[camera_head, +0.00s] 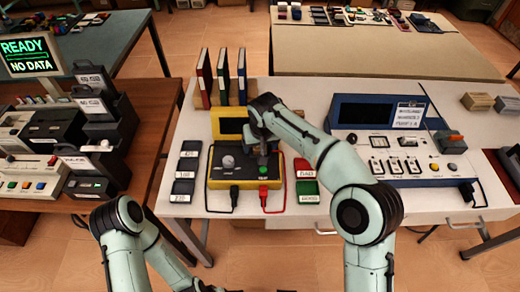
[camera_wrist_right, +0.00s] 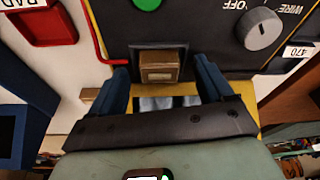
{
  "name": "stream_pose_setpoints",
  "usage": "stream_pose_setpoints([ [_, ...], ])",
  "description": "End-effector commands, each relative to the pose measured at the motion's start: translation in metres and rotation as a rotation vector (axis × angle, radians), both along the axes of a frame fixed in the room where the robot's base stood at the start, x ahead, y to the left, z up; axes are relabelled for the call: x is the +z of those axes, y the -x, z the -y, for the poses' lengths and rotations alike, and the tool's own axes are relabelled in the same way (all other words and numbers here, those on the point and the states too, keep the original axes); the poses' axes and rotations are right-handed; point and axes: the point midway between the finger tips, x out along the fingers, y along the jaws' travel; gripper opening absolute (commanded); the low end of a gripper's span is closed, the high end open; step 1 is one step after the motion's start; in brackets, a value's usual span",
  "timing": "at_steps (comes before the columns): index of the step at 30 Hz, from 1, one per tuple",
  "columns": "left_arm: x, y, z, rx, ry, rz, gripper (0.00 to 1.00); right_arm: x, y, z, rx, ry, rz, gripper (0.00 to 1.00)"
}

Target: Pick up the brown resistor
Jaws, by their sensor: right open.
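A small brown block, which looks like the brown resistor (camera_wrist_right: 160,67), sits in a dark recess on the face of the yellow-and-black tester (camera_head: 225,180). My right gripper (camera_wrist_right: 160,75) is open, with one blue finger on each side of the block. Gaps show between the fingers and the block, so it does not look gripped. In the head view my right gripper (camera_head: 262,148) is over the upper part of the tester and hides the block. My left arm shows at the lower left, but its gripper is not in view.
Dark labelled blocks (camera_head: 183,187) stand left of the tester; red and green trays (camera_head: 306,188) stand right. Binders (camera_head: 223,76) stand behind. A blue console (camera_head: 385,130) is farther right. Red and black leads lie at the tester's front.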

Motion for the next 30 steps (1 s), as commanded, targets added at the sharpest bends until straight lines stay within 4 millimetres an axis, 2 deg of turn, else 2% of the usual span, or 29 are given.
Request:
stream_pose_setpoints([
  [5, 0.0, 0.0, 0.0, 0.0, 0.0, 0.0, 0.0, 0.0, 0.0, 0.0, 0.0, 0.0, 0.001, 0.8],
  [6, 0.0, 0.0, 0.0, 0.0, 0.0, 0.001, 0.0, 0.0, 0.0, 0.0, 0.0, 0.0, 0.001, 0.77],
  [11, 0.0, 0.0, 0.0, 0.0, 0.0, 0.001, 0.0, 0.0, 0.0, 0.0, 0.0, 0.0, 0.001, 0.25],
  [12, 0.0, 0.0, 0.0, 0.0, 0.0, 0.0, 0.0, 0.0, 0.0, 0.0, -0.001, 0.0, 0.001, 0.21],
  [14, 0.0, 0.0, 0.0, 0.0, 0.0, 0.001, 0.0, 0.0, 0.0, 0.0, 0.0, 0.0, 0.001, 0.21],
  [15, 0.0, 0.0, 0.0, 0.0, 0.0, 0.0, 0.0, 0.0, 0.0, 0.0, 0.0, 0.0, 0.001, 0.17],
  [26, 0.001, 0.0, 0.0, 0.0, 0.0, 0.0, 0.0, 0.001, 0.0, 0.0, 0.0, 0.0, 0.0, 0.17],
  [30, 0.002, 0.0, 0.0, 0.0, 0.0, 0.0, 0.0, 0.009, -0.001, 0.0, -0.001, -0.002, 0.002, 0.17],
])
